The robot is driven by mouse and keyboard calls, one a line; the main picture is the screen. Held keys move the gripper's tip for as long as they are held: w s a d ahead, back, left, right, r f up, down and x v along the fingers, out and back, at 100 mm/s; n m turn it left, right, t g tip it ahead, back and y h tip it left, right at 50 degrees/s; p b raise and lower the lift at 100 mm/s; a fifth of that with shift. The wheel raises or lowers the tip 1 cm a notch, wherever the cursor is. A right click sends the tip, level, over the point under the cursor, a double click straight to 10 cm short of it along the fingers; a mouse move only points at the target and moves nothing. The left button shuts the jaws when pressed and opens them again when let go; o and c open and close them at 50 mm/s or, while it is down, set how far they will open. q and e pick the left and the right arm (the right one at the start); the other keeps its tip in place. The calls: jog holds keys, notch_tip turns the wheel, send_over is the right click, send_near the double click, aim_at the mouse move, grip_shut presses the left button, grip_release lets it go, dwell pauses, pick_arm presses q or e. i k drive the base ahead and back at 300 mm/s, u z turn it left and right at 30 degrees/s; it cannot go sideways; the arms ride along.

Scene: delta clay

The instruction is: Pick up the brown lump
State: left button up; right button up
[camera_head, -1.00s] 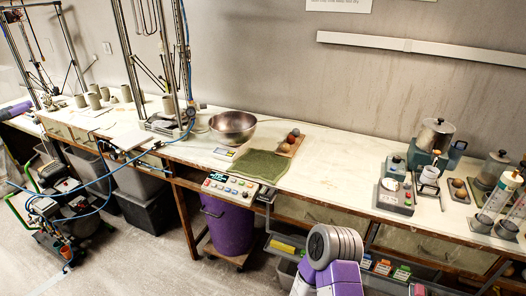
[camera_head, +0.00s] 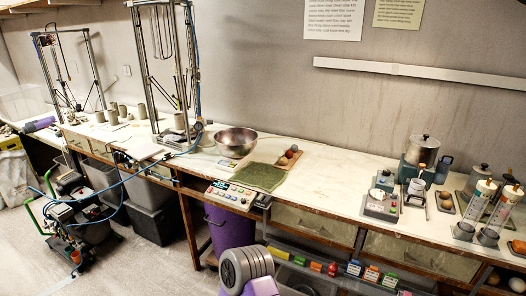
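Several small round lumps in brown, tan and dark grey tones sit on a small wooden board (camera_head: 281,167) on the long white bench, just right of the steel bowl. A brown lump (camera_head: 294,148) is at the back of this group, with a dark grey lump (camera_head: 289,154) and a tan-brown lump (camera_head: 283,161) in front of it. They are small, so exact colours are hard to tell. Neither of my grippers is in view. Only a grey and purple part of my arm shows at the bottom centre, well short of the board.
A steel bowl (camera_head: 236,141) and a green cloth (camera_head: 258,177) lie beside the board. A button panel (camera_head: 230,195) is at the bench edge above a purple bin (camera_head: 229,228). Bench space right of the board is clear up to a scale (camera_head: 381,206).

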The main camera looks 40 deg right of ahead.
aim_at(288, 153)
jog(key=z, duration=0.35)
jog(key=i, duration=1.1)
jog(key=z, duration=0.75)
